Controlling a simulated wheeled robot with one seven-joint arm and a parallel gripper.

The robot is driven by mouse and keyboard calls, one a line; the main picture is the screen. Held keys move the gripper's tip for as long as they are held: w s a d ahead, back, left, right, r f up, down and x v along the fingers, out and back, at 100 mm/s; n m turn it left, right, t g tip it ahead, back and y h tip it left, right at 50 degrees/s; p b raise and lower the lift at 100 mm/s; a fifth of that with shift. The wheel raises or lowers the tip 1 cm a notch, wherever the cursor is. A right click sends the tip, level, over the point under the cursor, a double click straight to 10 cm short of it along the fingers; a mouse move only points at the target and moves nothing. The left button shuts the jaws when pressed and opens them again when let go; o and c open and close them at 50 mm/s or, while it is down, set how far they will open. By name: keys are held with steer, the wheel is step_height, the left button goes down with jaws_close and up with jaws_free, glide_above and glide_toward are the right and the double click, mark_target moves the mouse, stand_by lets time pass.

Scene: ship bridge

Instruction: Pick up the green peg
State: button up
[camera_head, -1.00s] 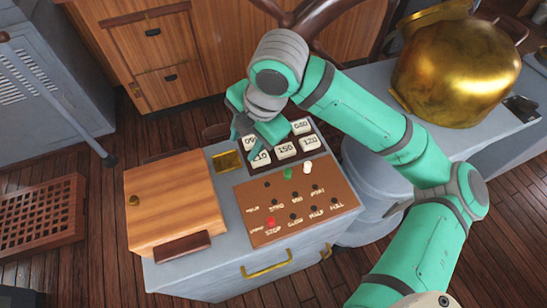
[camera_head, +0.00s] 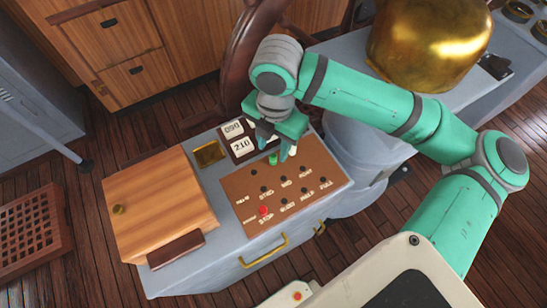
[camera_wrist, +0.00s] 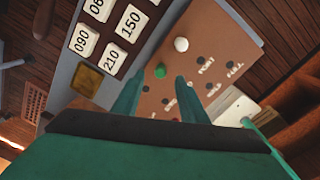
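The green peg (camera_head: 272,158) stands in the brown board (camera_head: 300,185) on the grey cabinet's top. It also shows in the wrist view (camera_wrist: 160,71). My gripper (camera_head: 272,147) is over the back part of the board, at the green peg. In the wrist view my gripper (camera_wrist: 160,80) is open, with one finger to each side of the green peg and nothing held. I cannot tell how far above the board the fingertips are. A white peg (camera_wrist: 181,44) stands near the green one. A red peg (camera_head: 264,211) stands at the front left of the board.
Numbered tiles (camera_wrist: 115,38) lie behind the board. A wooden box (camera_head: 160,200) is left of it, with a small brass plate (camera_head: 209,153) behind. A brass kettle-like vessel (camera_head: 430,45) stands on the grey counter at the back right.

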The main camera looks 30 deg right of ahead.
mark_target(273, 155)
step_height(273, 155, down, 4)
steer(key=shift+f, duration=0.1)
steer(key=shift+c, duration=0.3)
steer(key=shift+w, duration=0.1)
jaws_close()
